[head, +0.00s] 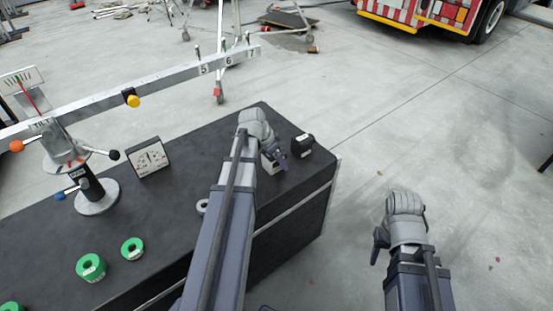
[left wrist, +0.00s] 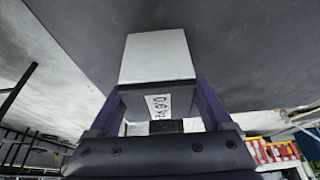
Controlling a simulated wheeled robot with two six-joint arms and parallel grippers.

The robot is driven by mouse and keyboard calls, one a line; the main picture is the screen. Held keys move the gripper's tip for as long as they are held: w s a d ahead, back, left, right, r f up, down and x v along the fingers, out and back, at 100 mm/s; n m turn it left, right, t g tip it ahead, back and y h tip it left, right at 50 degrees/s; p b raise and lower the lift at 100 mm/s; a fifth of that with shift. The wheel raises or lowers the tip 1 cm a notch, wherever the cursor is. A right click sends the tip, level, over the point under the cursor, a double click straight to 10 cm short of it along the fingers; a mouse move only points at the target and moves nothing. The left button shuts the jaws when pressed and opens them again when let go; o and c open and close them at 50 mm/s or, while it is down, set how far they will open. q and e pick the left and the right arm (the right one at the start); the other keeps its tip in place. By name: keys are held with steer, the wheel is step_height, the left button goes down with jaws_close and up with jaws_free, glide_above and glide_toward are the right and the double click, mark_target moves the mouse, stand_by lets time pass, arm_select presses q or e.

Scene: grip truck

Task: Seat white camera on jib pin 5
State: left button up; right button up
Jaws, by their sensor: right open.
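The white camera (head: 270,164) is on the dark bench top (head: 165,215) near its far right corner, partly hidden by my left gripper (head: 275,158). In the left wrist view the white camera (left wrist: 157,55) is between the two purple fingers, with a label on one face. Whether the fingers press on it cannot be told. The jib beam (head: 150,86) crosses the upper left, with upright pins by labels 5, 6 and 7. Pin 5 (head: 197,52) is bare. My right gripper (head: 380,243) is open and empty, right of the bench.
A black camera (head: 302,145) stands just right of the white one. Green rings (head: 91,267), a dial gauge (head: 149,158) and the jib's post base (head: 97,196) occupy the bench's left side. Open floor lies right; a red truck (head: 430,14) is at the back.

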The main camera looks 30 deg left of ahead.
mark_target(282, 150)
arm_select(q)
jaws_close()
stand_by(0.5)
steer(key=shift+c, duration=1)
jaws_free()
steer(key=c, duration=0.4)
steer(key=shift+c, duration=0.2)
steer(key=shift+r+p, duration=1.35)
steer(key=shift+r+p, duration=2.4)
steer(key=shift+p, duration=0.05)
steer(key=shift+r, duration=0.15)
step_height(282, 150, up, 7)
steer(key=p, duration=0.7)
steer(key=shift+r+p, duration=0.15)
steer(key=shift+p, duration=0.15)
